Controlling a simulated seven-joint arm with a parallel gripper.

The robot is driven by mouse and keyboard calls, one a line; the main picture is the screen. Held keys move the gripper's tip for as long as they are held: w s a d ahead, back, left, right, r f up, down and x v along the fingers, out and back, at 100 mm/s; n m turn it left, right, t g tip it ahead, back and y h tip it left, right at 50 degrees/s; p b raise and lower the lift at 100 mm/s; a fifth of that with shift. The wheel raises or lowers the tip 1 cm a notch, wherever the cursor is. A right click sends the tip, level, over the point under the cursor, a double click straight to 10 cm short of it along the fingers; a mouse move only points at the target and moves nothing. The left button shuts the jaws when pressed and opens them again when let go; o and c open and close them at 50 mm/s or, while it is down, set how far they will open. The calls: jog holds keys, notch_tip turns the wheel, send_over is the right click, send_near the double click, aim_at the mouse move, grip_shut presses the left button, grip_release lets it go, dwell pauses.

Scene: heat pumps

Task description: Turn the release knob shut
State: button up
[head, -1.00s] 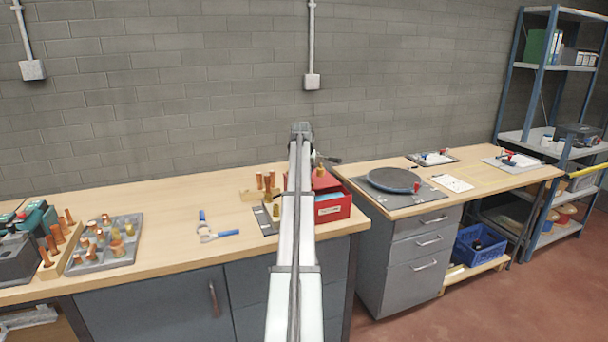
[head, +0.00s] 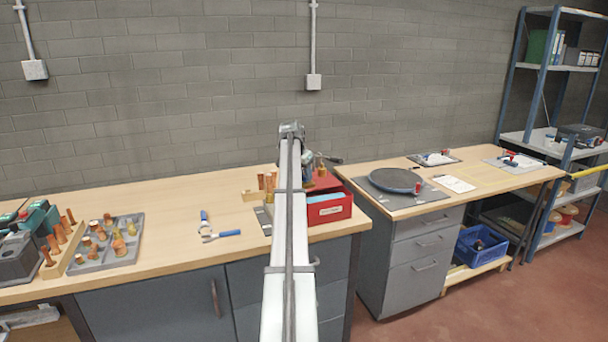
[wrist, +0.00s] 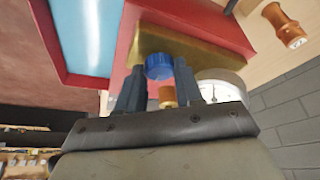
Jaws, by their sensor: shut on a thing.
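A round blue knob (wrist: 160,66) sits on the side of a brass-coloured block (wrist: 205,42) in the wrist view. My gripper (wrist: 159,76) has one dark finger on each side of the knob and is shut on it. A smaller copper-coloured fitting (wrist: 168,97) shows between the fingers, nearer the camera. A white-faced gauge (wrist: 221,88) is just right of the fingers, partly hidden. In the head view my arm covers most of this spot. I cannot read how far the knob is turned.
The red box (head: 331,211) stands beside my arm near the bench's right end; its wall (wrist: 120,60) is close to my fingers. Copper fittings (head: 266,182) stand left of the arm. Blue-handled pliers (head: 220,236) lie on the bench (head: 165,215).

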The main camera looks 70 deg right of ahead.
dwell(0.3)
jog(key=o, duration=1)
jog(key=shift+o, duration=0.2)
jog(key=shift+r, duration=0.15)
jog(key=v, duration=1.3)
jog(key=shift+a+r, duration=0.15)
jog(key=shift+r, duration=0.1)
